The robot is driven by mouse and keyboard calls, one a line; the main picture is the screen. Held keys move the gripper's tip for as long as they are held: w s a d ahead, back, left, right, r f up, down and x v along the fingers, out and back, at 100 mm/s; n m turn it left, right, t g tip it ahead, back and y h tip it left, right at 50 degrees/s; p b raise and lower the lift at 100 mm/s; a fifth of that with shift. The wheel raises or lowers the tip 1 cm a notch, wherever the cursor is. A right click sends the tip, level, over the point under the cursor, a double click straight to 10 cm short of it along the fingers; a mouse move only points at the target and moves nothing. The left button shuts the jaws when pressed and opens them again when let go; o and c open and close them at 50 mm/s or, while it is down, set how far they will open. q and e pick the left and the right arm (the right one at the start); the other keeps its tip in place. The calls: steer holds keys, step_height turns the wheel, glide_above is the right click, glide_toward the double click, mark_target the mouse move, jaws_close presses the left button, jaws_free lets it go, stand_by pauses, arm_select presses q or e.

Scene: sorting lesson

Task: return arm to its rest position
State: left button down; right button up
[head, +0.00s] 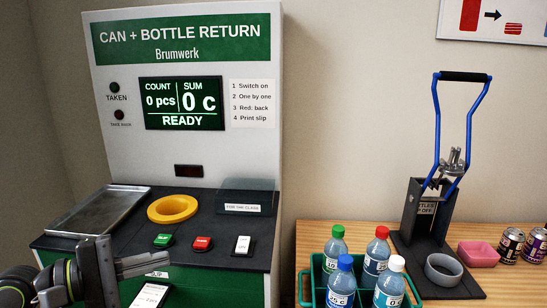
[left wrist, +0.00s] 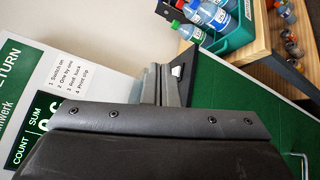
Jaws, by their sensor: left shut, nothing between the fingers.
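My left gripper (head: 140,266) is at the lower left of the head view, in front of the return machine's (head: 185,165) dark counter. It is shut and empty. In the left wrist view its fingers (left wrist: 161,84) are together, with nothing held between them. Part of my left arm shows at the lower left corner of the head view. My right gripper is not in view. The machine's screen (head: 182,103) reads 0 pcs, 0 c and READY.
The counter has a metal tray (head: 98,211), a yellow ring (head: 173,208), green (head: 163,241) and red (head: 202,243) buttons and a white switch (head: 243,245).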

arm_select(q)
steer(key=s+a+r+n+t+y, duration=0.15)
steer(key=a+n+t+y, duration=0.35)
steer(key=n+t, duration=1.35)
steer(key=s+a+f+n+g+y, duration=0.2)
steer(key=a+f+n+g+y, duration=0.5)
steer(key=n, duration=0.9)
steer(key=s+a+f+n+g+y, duration=0.2)
steer(key=a+f+n+g+y, duration=0.25)
steer(key=f+n+y, duration=0.75)
steer(key=s+d+f+n+g+h, duration=0.35)
steer(key=s+f+n+g, duration=0.25)
steer(key=s+f+n, duration=0.3)
steer(key=s+d+f+n+g+h, duration=0.35)
steer(key=s+f+n+g, duration=0.3)
steer(key=s, duration=0.35)
step_height(320, 180, down, 25)
steer(key=a+h, duration=0.1)
steer(key=a, duration=0.1)
steer(key=s+d+f+g, duration=0.1)
steer(key=s+f+g, duration=0.1)
steer(key=s+f, duration=1.3)
steer(key=shift+s+f, duration=0.2)
steer(key=shift+f, duration=0.3)
